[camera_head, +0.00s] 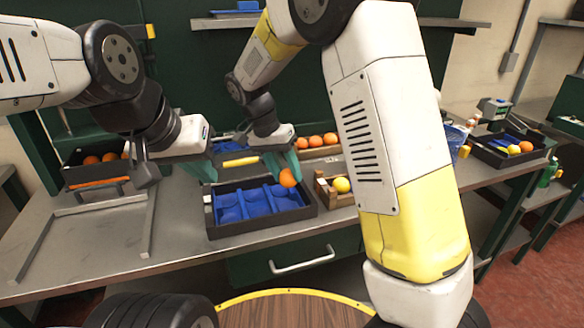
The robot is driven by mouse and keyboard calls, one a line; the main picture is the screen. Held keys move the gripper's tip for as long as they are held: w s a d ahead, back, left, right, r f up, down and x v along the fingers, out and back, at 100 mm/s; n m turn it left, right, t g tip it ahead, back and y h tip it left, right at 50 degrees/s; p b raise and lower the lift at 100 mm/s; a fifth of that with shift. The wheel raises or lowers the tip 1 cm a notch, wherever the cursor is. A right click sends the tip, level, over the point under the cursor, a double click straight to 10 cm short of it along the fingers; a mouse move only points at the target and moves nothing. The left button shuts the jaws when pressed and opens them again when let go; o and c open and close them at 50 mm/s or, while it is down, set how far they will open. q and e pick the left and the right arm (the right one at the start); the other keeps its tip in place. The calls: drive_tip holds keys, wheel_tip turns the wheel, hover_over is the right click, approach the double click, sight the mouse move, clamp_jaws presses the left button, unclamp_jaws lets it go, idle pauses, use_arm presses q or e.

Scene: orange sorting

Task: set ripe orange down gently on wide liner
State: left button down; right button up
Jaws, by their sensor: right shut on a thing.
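The ripe orange (290,177) is between the teal fingers of my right gripper (283,166), which is shut on it. It is held above the back right part of a black tray. The blue wide liner (257,202) lies in this tray and has several hollows, with no fruit seen in them. A gap between the orange and the liner is hard to judge. My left gripper (204,170) is above the tray's back left corner, with teal at its tip. Its jaw opening is not clear, and no fruit shows in it.
A small wooden crate (322,190) with a yellow fruit (342,185) stands just right of the tray. A row of oranges (316,141) is behind. A dark crate with oranges (92,160) stands at left. Bare metal bench (180,215) lies left of the tray.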

drive_tip(key=shift+w+a+f, duration=0.1)
drive_tip(key=shift+w, duration=0.25)
drive_tip(key=shift+f, duration=3.75)
drive_tip(key=shift+f, duration=0.6)
drive_tip(key=o, duration=1.5)
drive_tip(key=shift+r, duration=4.05)
